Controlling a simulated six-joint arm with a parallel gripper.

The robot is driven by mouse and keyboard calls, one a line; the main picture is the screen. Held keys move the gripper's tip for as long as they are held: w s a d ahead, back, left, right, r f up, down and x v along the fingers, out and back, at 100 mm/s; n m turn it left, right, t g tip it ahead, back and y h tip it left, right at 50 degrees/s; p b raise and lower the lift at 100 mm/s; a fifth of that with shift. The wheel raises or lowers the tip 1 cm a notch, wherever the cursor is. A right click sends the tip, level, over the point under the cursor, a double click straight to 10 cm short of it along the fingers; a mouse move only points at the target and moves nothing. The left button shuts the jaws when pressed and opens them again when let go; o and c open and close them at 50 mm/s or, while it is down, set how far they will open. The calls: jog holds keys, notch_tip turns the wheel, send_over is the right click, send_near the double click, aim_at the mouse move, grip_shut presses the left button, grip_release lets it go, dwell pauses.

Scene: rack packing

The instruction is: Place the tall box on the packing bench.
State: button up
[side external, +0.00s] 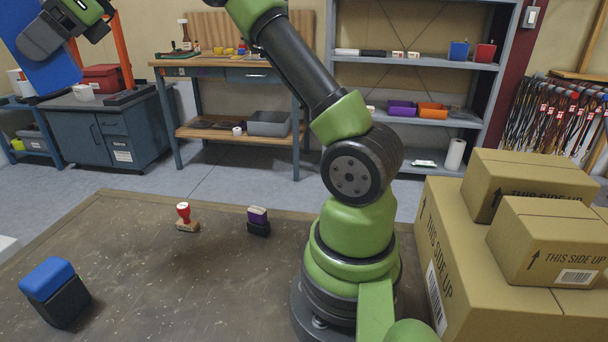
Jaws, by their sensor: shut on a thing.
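My gripper (44,36) is high at the upper left, in front of a tall, flat-faced blue box (55,74). The gripper is shut on this box and holds it tilted, well above the brown bench top (130,275). The box's upper left part runs out of the picture, and the fingertips' contact with it is not clearly seen. The brown bench top fills the lower left and middle.
Cardboard boxes (490,290) are stacked at the right. The bench's middle front is clear. Shelving (425,64) and a workbench (215,63) stand behind.

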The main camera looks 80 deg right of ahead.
notch_tip(320, 180, down, 24)
jog(key=t+y, duration=0.1)
jog(key=shift+t+y, duration=0.3)
jog(key=shift+y, duration=0.1)
notch_tip(320, 180, down, 10)
jog(key=shift+f, duration=0.1)
dwell(0.4)
jog(key=o, duration=1.1)
